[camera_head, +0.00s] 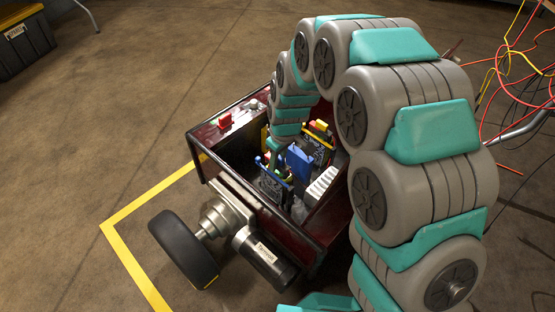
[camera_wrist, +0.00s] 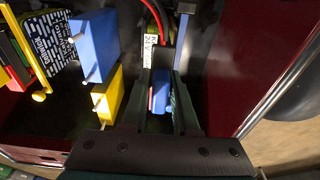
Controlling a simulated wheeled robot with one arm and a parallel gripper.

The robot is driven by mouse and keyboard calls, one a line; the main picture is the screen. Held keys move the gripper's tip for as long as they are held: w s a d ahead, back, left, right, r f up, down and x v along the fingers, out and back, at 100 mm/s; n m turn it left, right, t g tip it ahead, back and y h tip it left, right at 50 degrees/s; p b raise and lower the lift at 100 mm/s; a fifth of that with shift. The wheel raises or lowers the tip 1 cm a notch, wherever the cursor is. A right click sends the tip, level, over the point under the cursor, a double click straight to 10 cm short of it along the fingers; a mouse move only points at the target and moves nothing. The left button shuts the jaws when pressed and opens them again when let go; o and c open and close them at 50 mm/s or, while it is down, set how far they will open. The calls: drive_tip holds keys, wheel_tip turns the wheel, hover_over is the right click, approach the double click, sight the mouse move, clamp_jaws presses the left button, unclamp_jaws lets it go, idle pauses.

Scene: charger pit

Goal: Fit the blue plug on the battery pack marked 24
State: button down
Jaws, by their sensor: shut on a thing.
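My gripper (camera_wrist: 163,108) points down into the open box of a dark red cart. Its two dark fingers are shut on a small blue plug (camera_wrist: 161,90). Just beyond the plug is a dark part with a pale label (camera_wrist: 150,48), too small to read surely, and red cables (camera_wrist: 152,14) at its top. I cannot tell whether the plug touches it. A larger blue block (camera_wrist: 94,45) with a metal pin is left of the fingers. It also shows in the head view (camera_head: 298,162). In the head view my arm partly hides the gripper.
A yellow block (camera_wrist: 108,94) with a pin sits close left of the fingers. A printed black pack (camera_wrist: 42,47) stands farther left. The cart's walls (camera_head: 316,232) enclose the work. A red part (camera_head: 225,119) is on its rim. Loose wires (camera_head: 520,75) hang at right.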

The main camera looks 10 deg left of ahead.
sight(281, 157)
drive_tip(key=shift+f, duration=0.65)
drive_tip(key=c, duration=0.6)
unclamp_jaws()
drive_tip(key=shift+s, duration=0.1)
drive_tip(key=r, duration=0.5)
drive_tip(key=d+r, duration=0.1)
drive_tip(key=r, duration=0.2)
drive_tip(key=shift+s+p, duration=0.25)
drive_tip(key=shift+p, duration=0.15)
drive_tip(key=shift+f, duration=0.1)
